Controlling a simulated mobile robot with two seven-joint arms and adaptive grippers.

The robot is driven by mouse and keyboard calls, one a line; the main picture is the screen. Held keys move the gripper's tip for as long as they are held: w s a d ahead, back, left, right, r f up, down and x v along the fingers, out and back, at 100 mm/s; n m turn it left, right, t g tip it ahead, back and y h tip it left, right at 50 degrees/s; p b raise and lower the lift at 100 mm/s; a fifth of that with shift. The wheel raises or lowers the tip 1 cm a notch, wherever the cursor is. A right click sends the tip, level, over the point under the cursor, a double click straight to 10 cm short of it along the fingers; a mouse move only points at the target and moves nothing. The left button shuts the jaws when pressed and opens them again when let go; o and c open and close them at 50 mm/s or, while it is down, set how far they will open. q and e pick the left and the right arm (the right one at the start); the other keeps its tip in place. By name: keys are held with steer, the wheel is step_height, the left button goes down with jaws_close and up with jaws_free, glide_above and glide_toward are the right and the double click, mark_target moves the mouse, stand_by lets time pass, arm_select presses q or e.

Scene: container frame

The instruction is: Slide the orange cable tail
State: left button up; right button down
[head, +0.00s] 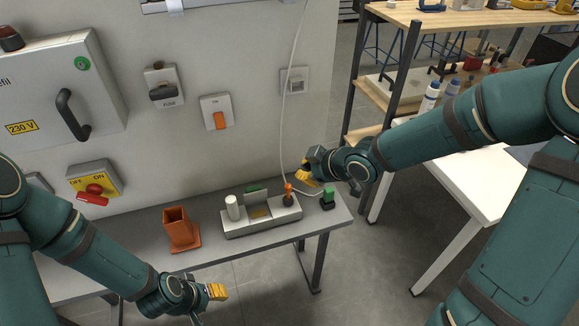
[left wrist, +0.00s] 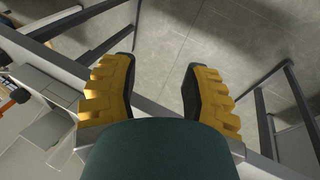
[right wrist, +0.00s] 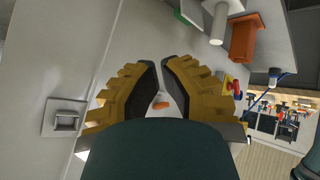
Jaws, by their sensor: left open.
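A small orange cable piece (head: 288,187) stands at a black socket on the right end of a grey fixture (head: 262,224) on the bench. A thin white cable (head: 289,100) hangs down to it from above, and a white strand runs right towards a green plug (head: 328,196). My right gripper (head: 307,173) is just right of and above the orange piece. Its fingertips (right wrist: 161,62) are close together; I cannot tell whether anything thin is between them. My left gripper (head: 218,292) is open and empty in front of the bench; its fingers (left wrist: 160,75) are wide apart.
An orange holder (head: 179,229) stands on the bench left of the fixture, and a white cylinder (head: 232,207) stands on the fixture. A switch with an orange lever (head: 217,112) and a socket (head: 294,80) are on the wall. A shelf (head: 390,92) stands at right.

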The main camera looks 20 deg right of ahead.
steer(key=f, duration=0.1)
steer(key=b, duration=0.6)
glide_above(290, 188)
steer(key=a, duration=0.1)
step_height(290, 188, down, 6)
step_height(290, 188, down, 2)
steer(key=shift+w+d, duration=0.1)
arm_select(q)
step_height(290, 188, down, 7)
steer(key=s, duration=0.2)
steer(key=shift+s+d+r+g, duration=0.15)
steer(key=shift+s+d+g, duration=0.05)
steer(key=shift+d+g, duration=0.1)
arm_select(e)
steer(key=shift+w+d+f, duration=0.2)
steer(key=shift+d+f, duration=0.05)
steer(key=shift+f, duration=0.5)
arm_select(q)
steer(key=shift+b, duration=0.35)
arm_select(e)
step_height(290, 188, down, 4)
steer(key=b, duration=0.3)
steer(key=shift+r, duration=0.1)
arm_select(q)
steer(key=f, duration=0.3)
steer(key=shift+w+a+f, duration=0.1)
steer(key=shift+w, duration=0.15)
arm_select(e)
steer(key=shift+r, duration=0.1)
